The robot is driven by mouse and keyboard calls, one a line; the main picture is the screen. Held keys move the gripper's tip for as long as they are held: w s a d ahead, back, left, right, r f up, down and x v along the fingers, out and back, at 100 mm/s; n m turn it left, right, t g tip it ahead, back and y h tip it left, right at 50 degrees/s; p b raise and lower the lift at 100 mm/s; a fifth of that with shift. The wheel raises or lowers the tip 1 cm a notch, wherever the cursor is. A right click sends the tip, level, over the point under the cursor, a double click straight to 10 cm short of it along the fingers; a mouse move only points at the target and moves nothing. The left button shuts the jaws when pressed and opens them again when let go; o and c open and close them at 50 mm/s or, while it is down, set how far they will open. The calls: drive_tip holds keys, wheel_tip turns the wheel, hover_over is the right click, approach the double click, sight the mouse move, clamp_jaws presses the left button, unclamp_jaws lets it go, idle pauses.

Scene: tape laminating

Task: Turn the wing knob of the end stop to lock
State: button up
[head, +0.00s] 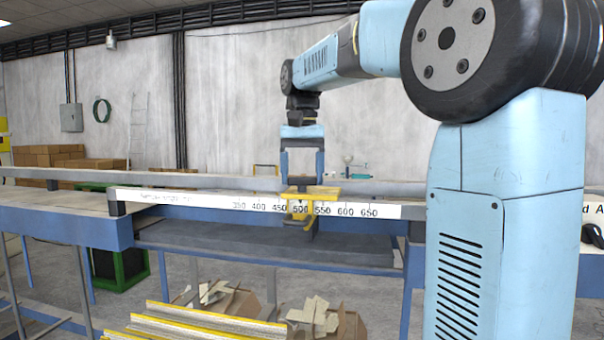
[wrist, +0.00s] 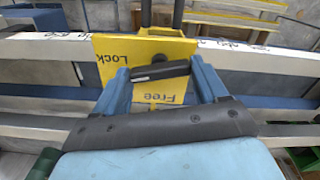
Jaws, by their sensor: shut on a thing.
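The yellow end stop (head: 299,210) sits on the white scale rail at about the 500 mark. In the wrist view the end stop (wrist: 145,48) has a "Lock" label on its upper left and a "Free" label on its lower part. The black wing knob (wrist: 160,71) lies crosswise between these labels. My gripper (head: 302,178) points down over the end stop from above. In the wrist view my gripper (wrist: 160,68) has its blue fingers at the two ends of the knob, shut on it.
The scale rail (head: 220,202) runs left to right across the bench, with a grey beam (head: 80,175) behind it. Boxes of scraps (head: 325,320) and yellow-edged profiles (head: 190,325) lie below at the front. Space above the rail left of my gripper is clear.

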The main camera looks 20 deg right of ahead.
drive_tip(key=shift+m, duration=1.5)
drive_tip(key=o, duration=1.1)
drive_tip(key=shift+c, duration=0.2)
drive_tip(key=shift+r, duration=0.1)
wheel_tip(320, 180, up, 14)
drive_tip(key=shift+f, duration=0.2)
drive_tip(key=shift+f, duration=0.1)
